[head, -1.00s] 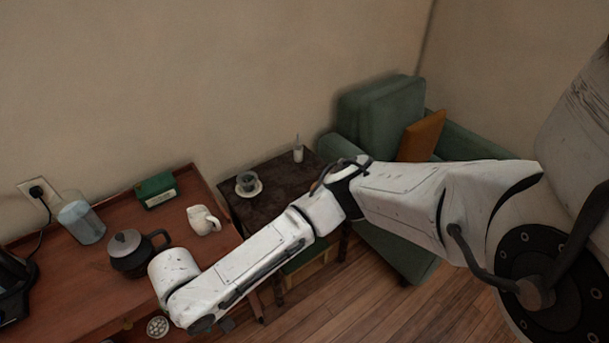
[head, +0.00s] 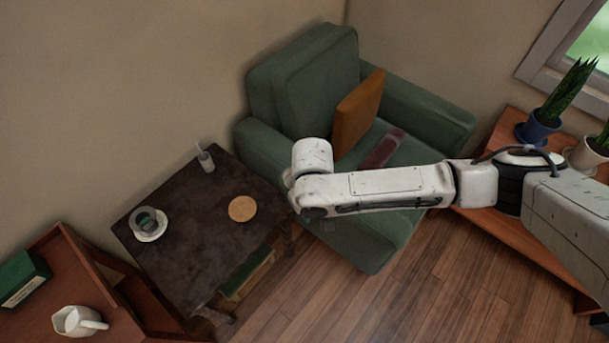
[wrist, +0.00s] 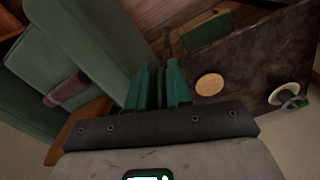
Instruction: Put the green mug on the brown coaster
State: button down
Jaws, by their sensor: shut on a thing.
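The brown coaster (head: 242,208) is a round tan disc lying bare on the dark side table (head: 200,240), near its right edge. It also shows in the wrist view (wrist: 210,84), to the right of my gripper (wrist: 162,72).
A white jug (head: 78,321) and green box (head: 22,277) are on the wooden desk. The armchair (head: 310,75) stands close by.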

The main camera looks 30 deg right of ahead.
aim_at(241, 214)
jog(key=i+j+z, duration=0.25)
jog(key=z, duration=0.25)
jog(key=i+j+z, duration=0.5)
jog(key=i+j, duration=0.15)
jog(key=j, duration=0.15)
